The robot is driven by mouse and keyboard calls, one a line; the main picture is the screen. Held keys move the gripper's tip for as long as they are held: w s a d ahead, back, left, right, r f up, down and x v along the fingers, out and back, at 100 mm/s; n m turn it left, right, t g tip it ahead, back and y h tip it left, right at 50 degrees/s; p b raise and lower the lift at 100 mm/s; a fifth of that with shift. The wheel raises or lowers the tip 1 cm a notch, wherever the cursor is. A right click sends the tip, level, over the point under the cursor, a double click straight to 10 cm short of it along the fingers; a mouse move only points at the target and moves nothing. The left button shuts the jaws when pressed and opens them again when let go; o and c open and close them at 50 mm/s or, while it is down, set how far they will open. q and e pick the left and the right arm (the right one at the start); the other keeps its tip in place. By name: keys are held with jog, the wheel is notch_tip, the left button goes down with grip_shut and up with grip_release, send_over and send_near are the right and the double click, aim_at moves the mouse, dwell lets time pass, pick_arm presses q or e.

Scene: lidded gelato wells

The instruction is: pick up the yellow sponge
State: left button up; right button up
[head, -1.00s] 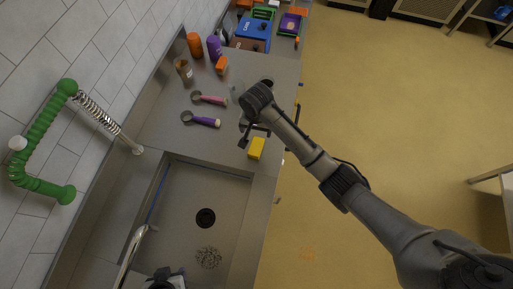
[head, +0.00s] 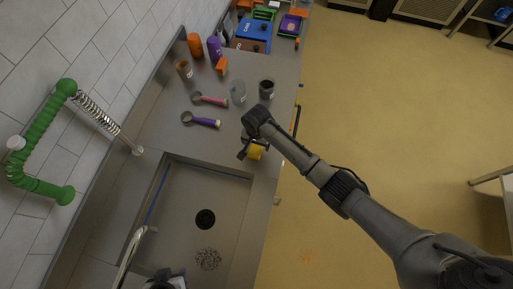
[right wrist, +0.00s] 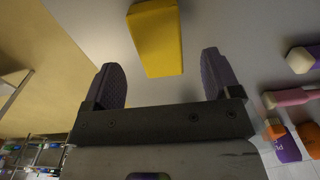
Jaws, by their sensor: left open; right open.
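The yellow sponge (head: 255,152) lies on the steel counter near its front edge, just beyond the sink's corner. My right gripper (head: 252,147) is over it and hides part of it in the head view. In the right wrist view the sponge (right wrist: 156,38) is ahead of the open fingers (right wrist: 161,60), lined up with the gap between them. Nothing is held. My left gripper (head: 166,277) shows only in part at the bottom edge, over the near side of the sink, away from the sponge.
The sink basin (head: 190,215) is beside the sponge. Purple-handled (head: 205,122) and pink-handled (head: 213,99) scoops lie behind it.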

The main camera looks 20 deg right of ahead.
aim_at(257, 147)
jog(key=shift+f, duration=2.15)
jog(key=shift+s, duration=0.1)
jog(key=c, duration=1)
jog(key=shift+r, duration=0.1)
jog(key=shift+r, duration=0.6)
notch_tip(257, 147, up, 3)
jog(key=shift+r, duration=0.1)
jog(key=s+d+r+p, duration=0.1)
jog(key=s+d+r, duration=0.5)
jog(key=s+d, duration=0.2)
jog(key=shift+r, duration=0.2)
jog(key=shift+d, duration=0.1)
